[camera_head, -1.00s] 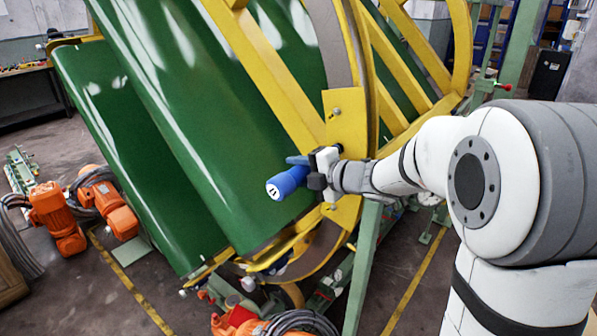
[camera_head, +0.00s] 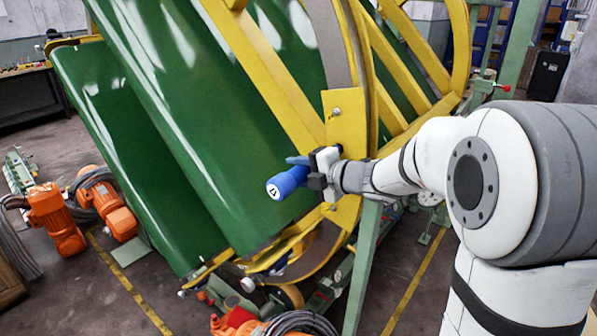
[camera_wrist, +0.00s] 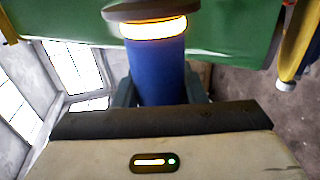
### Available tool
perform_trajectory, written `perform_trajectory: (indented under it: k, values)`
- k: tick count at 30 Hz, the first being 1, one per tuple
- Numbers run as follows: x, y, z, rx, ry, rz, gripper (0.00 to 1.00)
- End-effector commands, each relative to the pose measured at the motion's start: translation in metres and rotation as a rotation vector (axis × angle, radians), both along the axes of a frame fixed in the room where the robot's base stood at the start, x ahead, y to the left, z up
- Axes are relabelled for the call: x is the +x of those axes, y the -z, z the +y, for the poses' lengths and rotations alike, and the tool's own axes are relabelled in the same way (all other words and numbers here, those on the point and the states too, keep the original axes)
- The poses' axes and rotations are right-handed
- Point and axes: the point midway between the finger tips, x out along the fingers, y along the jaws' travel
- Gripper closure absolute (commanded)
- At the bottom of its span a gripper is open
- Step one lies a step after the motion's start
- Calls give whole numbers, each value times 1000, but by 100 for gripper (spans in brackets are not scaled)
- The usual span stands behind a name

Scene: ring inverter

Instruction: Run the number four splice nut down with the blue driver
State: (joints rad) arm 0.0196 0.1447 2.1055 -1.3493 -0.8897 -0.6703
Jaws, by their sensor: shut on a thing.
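The blue driver (camera_head: 287,183) is held in my gripper (camera_head: 316,170) beside the yellow splice plate (camera_head: 346,118) on the ring. Its round end, with a white marked face, points toward the camera and lower left. I cannot read which nut is number four.
Large green curved panels (camera_head: 150,150) fill the space left of the driver. Yellow ring beams (camera_head: 262,72) stand close behind it. A green post (camera_head: 363,262) stands below my gripper.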

Motion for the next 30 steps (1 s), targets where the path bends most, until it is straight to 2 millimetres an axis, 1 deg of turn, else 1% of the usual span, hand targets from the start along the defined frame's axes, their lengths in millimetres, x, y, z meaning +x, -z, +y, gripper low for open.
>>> perform_trajectory:
  k: [1,12,30]
  values:
    - [2,-3,-2,1,5,-5,92]
    - [1,-3,-1,1,5,-5,92]
    - [-25,-1,22,1,-1,-3,92]
